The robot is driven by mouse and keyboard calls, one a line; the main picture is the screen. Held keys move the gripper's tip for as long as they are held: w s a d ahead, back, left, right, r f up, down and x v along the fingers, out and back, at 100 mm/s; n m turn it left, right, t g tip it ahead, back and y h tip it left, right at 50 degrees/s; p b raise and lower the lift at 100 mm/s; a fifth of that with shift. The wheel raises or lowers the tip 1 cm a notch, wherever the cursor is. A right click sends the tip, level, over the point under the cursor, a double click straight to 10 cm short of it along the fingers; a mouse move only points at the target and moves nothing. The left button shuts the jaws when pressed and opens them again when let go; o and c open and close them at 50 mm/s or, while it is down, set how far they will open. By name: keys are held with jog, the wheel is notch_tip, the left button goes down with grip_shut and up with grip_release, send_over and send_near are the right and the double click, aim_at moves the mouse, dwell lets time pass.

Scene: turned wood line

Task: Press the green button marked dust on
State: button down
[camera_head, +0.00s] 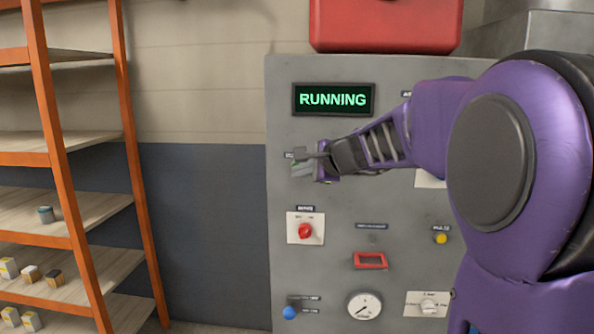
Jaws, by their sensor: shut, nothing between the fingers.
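My gripper (300,160) is shut and empty at the end of my purple arm, in front of the upper left of a grey control panel (335,205). I cannot tell whether the fingertips touch the button. The label above it is mostly covered, so I cannot read it whole. A display (333,99) on the panel reads RUNNING in green letters.
The panel also holds a red rotary switch (305,231), a yellow button (440,238), a red handle (370,261), a blue knob (290,313), a gauge (364,306) and a white-plated dial (428,304). A red box (385,25) sits on top. Orange shelving (135,170) stands left.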

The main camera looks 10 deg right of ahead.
jog(key=s, duration=0.1)
jog(key=s+a+b, duration=0.1)
jog(key=s, duration=0.1)
jog(key=s+b, duration=0.1)
jog(key=shift+s+a, duration=0.3)
jog(key=shift+s, duration=0.1)
jog(key=shift+w, duration=0.1)
dwell(0.6)
